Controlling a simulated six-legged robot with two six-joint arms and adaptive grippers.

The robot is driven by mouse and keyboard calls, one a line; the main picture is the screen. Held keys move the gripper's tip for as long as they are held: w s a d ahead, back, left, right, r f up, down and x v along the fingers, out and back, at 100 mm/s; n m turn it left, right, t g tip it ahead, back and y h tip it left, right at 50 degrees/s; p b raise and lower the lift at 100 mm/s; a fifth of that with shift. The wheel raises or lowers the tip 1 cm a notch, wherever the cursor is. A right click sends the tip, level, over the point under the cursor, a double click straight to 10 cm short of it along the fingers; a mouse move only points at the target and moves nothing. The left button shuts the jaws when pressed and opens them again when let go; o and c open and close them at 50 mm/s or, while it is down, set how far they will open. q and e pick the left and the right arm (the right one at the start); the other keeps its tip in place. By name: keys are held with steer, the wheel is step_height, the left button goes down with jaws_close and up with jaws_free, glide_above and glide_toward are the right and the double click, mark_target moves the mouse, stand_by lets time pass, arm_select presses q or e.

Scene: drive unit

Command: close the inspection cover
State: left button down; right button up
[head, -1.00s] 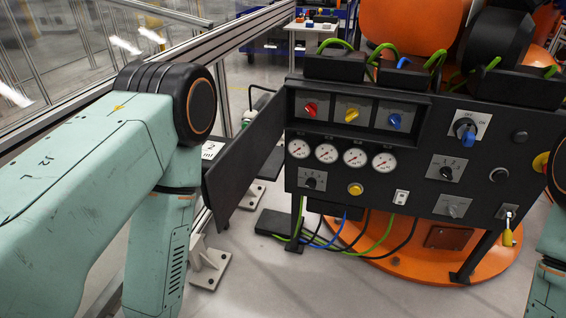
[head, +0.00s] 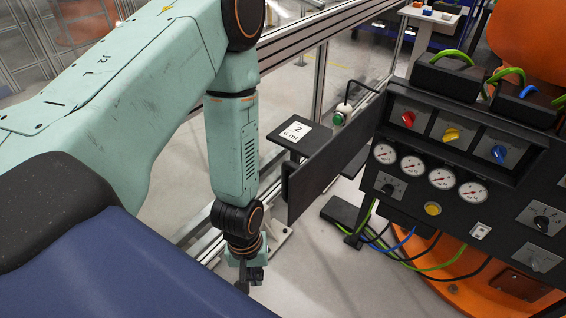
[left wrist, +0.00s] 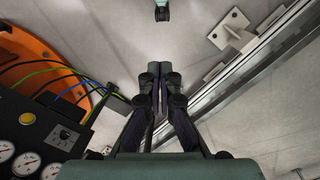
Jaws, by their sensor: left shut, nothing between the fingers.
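The inspection cover (head: 335,157) is a flat black plate in the head view. It stands swung open to the left of the black control panel (head: 440,204), with a dark handle at its free left edge. The recess it belongs to lies uncovered, showing red, yellow and blue knobs (head: 451,134). My left gripper (head: 250,284) hangs pointing down, lower left of the cover and apart from it. In the left wrist view its fingers (left wrist: 163,76) are together and hold nothing. The cover cannot be made out in that view. My right gripper is not in view.
An aluminium fence rail (head: 325,40) runs along the left. Cables (head: 405,246) hang below the panel. Bare floor (head: 325,270) lies in front.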

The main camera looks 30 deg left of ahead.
mark_target(285, 180)
arm_select(q)
steer(key=w+a+r+n+h+p, duration=0.1)
steer(key=w+a+r+n+p, duration=0.3)
steer(key=r, duration=0.5)
steer(key=w+a+r+n+p, duration=0.1)
steer(key=w+r+n+p, duration=0.25)
steer(key=w+r, duration=0.4)
steer(key=w+a+r+n+h+p, duration=0.1)
steer(key=w+a+r+n+p, duration=0.3)
steer(key=r, duration=0.6)
steer(key=shift+m, duration=0.75)
steer(key=d+f, duration=0.2)
steer(key=f, duration=0.1)
steer(key=d+f, duration=0.3)
steer(key=d+f+b, duration=0.1)
steer(key=d+f, duration=0.1)
steer(key=f, duration=0.2)
steer(key=shift+d, duration=0.15)
steer(key=shift+w+f, duration=0.1)
steer(key=shift+w, duration=0.05)
steer(key=shift+d, duration=0.1)
